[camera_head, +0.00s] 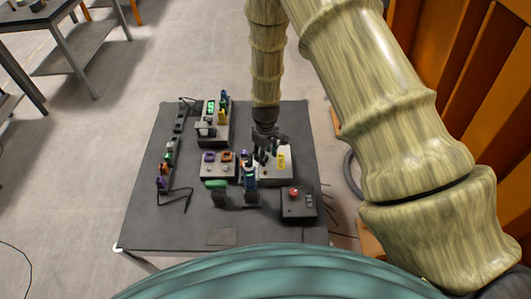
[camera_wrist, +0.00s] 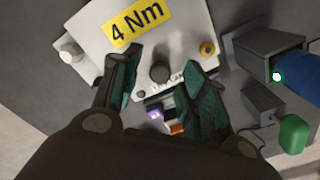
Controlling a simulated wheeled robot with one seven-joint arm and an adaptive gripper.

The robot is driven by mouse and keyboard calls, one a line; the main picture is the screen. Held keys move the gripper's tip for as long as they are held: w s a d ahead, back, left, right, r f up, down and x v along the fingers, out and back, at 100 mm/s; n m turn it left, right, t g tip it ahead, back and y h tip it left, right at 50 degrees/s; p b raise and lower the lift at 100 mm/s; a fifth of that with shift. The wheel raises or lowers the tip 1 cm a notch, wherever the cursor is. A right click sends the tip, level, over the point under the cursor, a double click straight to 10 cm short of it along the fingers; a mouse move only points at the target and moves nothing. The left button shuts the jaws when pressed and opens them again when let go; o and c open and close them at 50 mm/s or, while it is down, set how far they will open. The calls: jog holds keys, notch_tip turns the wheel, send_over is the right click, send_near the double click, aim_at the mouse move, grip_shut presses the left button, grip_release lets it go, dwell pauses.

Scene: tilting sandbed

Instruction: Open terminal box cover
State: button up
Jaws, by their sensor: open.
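A light grey box with a flat cover (camera_wrist: 185,25) fills the upper middle of the wrist view. It carries a yellow "4 Nm" label (camera_wrist: 137,26), which also shows as a yellow patch in the head view (camera_head: 282,160). A dark round knob (camera_wrist: 160,72) stands on the cover near its lower edge. My gripper (camera_wrist: 162,65) is open, with its green-padded fingers on either side of the knob. I cannot tell whether they touch it. In the head view my gripper (camera_head: 268,153) hangs over the box and hides part of it.
On the dark table (camera_head: 150,225) stand a red-button box (camera_head: 297,205), a device with a green display (camera_head: 210,106) and a green-handled tool (camera_head: 215,185). The table's front left is clear.

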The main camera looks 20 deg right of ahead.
jog(key=shift+f, duration=0.3)
grip_shut()
